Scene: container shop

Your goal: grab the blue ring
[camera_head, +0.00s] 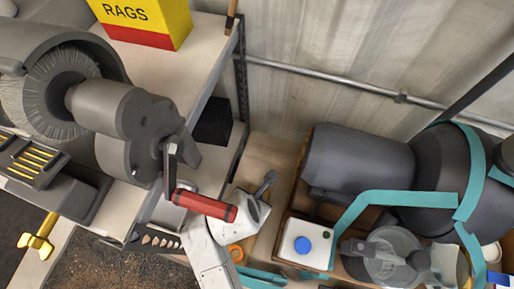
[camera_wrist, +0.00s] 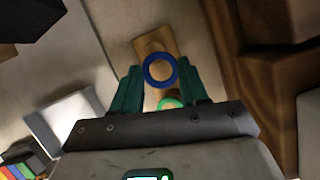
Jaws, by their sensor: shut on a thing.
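In the wrist view the blue ring (camera_wrist: 146,72) sits between the tips of the two teal fingers of my gripper (camera_wrist: 159,67). My gripper is shut on it. A tan wooden piece shows through and behind the ring (camera_wrist: 152,42). A green ring (camera_wrist: 170,103) shows below it, between the fingers and partly hidden by the gripper body. I cannot pick out the blue ring or the fingertips with certainty in the head view.
In the head view a shelf at the left holds a grey bench grinder (camera_head: 115,108) and a yellow and red RAGS box (camera_head: 145,20). A red cylinder (camera_head: 205,205) is near its edge. A corrugated wall stands behind.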

